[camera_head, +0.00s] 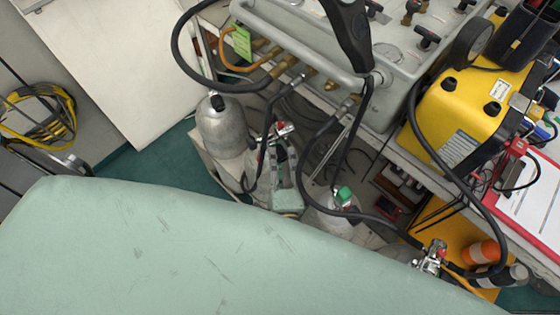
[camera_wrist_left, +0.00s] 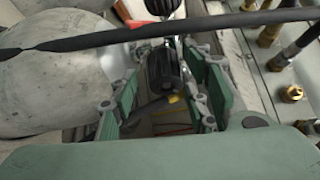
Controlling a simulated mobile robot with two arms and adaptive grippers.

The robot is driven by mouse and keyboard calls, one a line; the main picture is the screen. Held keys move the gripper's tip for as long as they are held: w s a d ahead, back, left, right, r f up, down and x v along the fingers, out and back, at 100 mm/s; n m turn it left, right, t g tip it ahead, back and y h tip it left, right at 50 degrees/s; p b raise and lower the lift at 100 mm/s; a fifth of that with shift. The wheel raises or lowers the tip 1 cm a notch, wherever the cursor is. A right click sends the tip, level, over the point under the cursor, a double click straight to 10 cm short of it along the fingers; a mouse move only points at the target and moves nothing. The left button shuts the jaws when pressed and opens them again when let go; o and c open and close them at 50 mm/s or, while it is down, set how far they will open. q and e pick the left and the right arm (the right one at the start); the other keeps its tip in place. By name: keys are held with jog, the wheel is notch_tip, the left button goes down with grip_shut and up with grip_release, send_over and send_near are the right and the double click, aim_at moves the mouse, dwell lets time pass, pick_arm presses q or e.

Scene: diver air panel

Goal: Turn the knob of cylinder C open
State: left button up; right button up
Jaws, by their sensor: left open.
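My left gripper (camera_head: 279,165) is low among the cylinders under the panel. In the left wrist view its green-padded fingers (camera_wrist_left: 165,100) stand apart. A dark ribbed knob-like part (camera_wrist_left: 165,70) shows between and beyond the fingers; I cannot tell whether they touch it. In the head view a valve with red parts (camera_head: 281,129) is just above the gripper. A silver cylinder (camera_head: 221,128) stands to its left. A green-topped valve (camera_head: 344,195) is to its right, and another red-marked valve (camera_head: 435,255) is at lower right. No letter C is readable. My right gripper is out of view.
A black hose (camera_wrist_left: 200,27) crosses in front of the fingers in the wrist view. The grey panel (camera_head: 390,60) with brass fittings overhangs the cylinders. A yellow case (camera_head: 460,115) and clipboard (camera_head: 530,195) are at right. Several hoses loop around the valves, leaving little free room.

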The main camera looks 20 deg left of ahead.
pick_arm(q)
jog(key=v, duration=1.2)
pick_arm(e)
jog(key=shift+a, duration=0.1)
